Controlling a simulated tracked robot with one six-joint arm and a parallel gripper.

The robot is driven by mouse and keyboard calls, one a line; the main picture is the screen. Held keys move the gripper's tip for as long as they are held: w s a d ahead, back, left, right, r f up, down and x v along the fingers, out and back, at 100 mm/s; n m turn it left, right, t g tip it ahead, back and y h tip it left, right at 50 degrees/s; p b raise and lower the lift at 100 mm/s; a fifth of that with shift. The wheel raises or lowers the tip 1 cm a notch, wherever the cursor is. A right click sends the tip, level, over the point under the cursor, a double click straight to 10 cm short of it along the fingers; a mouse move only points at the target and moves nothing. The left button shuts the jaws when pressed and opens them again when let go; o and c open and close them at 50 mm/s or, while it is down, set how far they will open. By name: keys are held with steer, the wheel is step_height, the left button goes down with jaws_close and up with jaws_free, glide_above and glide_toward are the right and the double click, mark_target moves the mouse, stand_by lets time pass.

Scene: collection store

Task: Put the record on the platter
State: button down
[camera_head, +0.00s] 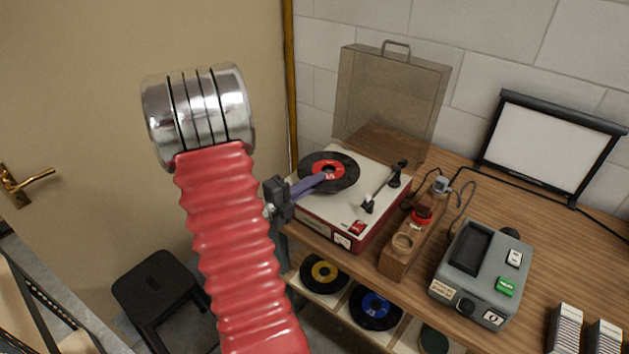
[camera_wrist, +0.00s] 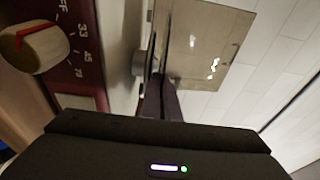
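The record (camera_head: 345,185), black with a red label, lies level over the deck of the cream and red record player (camera_head: 348,215). The platter is hidden beneath it, and I cannot tell whether the two touch. My gripper (camera_head: 318,182) reaches in from the left, with a purple finger across the record to its label. In the wrist view the fingers (camera_wrist: 161,88) are close together, with the record as a thin dark edge (camera_wrist: 166,35) between them. The tonearm (camera_head: 382,188) is at the deck's right side. The speed knob (camera_wrist: 35,48) shows at left in the wrist view.
The player's tinted lid (camera_head: 392,95) stands open behind. A wooden block with round holders (camera_head: 396,262) and a grey device (camera_head: 482,275) stand to the right. Records with yellow (camera_head: 324,272) and blue (camera_head: 374,306) labels sit below. A black stool (camera_head: 160,290) is at lower left.

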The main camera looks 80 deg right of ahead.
steer(key=shift+f, duration=0.15)
steer(key=c, duration=2.3)
jaws_free()
steer(key=shift+f, duration=0.1)
steer(key=shift+w+a, duration=0.15)
steer(key=shift+a, duration=0.05)
steer(key=v, duration=1)
steer(key=shift+w+a, duration=0.2)
steer(key=shift+c, duration=0.4)
